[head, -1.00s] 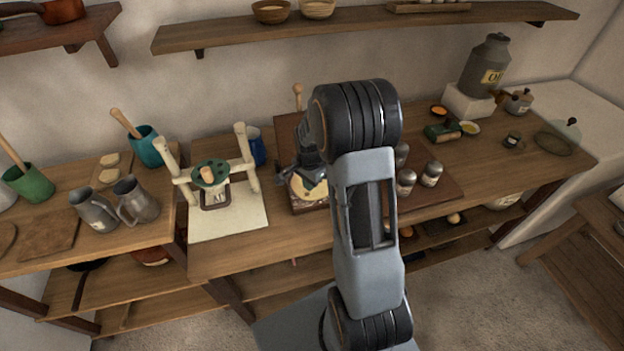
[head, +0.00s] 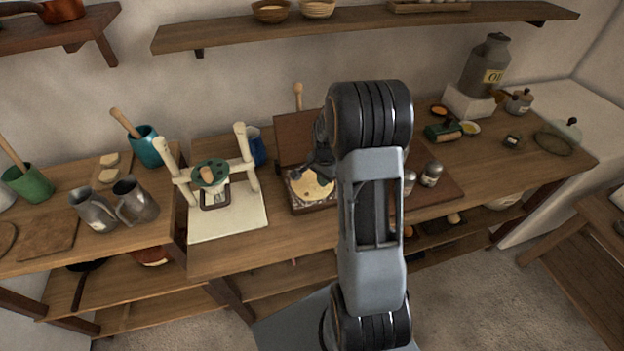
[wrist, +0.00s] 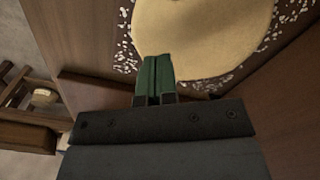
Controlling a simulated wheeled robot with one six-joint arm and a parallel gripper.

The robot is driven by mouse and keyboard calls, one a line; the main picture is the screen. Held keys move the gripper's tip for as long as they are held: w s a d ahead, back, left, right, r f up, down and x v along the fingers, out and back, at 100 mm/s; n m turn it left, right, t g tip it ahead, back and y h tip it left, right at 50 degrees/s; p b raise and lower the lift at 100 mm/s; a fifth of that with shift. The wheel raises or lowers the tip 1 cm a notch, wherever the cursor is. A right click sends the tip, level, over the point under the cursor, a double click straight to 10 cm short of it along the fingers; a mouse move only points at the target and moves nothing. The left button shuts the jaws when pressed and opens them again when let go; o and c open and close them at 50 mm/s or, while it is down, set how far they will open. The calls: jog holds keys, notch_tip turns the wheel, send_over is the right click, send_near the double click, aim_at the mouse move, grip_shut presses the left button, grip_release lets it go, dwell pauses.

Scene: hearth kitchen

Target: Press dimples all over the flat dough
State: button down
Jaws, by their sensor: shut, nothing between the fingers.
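The flat dough (head: 312,184) is a pale round sheet on a flour-speckled board (head: 297,200) in the middle of the table. It also shows in the wrist view (wrist: 205,35), where its surface looks smooth and I make out no dimples. My gripper (wrist: 153,62) is shut and empty, its green fingertips together over the near edge of the dough. I cannot tell whether the tips touch it. In the head view my gripper (head: 318,172) is small and dark over the dough, and my arm hides part of the board's right side.
A cream press (head: 212,185) stands left of the board. Shakers (head: 431,174) stand to the right on a brown board (head: 445,192). Metal jugs (head: 133,200) are on the left table. A wall shelf (head: 370,28) runs above. The front table strip is clear.

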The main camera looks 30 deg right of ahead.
jog(key=shift+f, duration=0.2)
jog(key=shift+f+b, duration=0.85)
jog(key=shift+f, duration=0.1)
dwell(0.7)
jog(key=shift+r+p, duration=0.8)
jog(key=shift+r, duration=0.35)
jog(key=shift+d, duration=0.1)
jog(key=shift+w+d, duration=1.45)
jog(key=shift+w, duration=0.2)
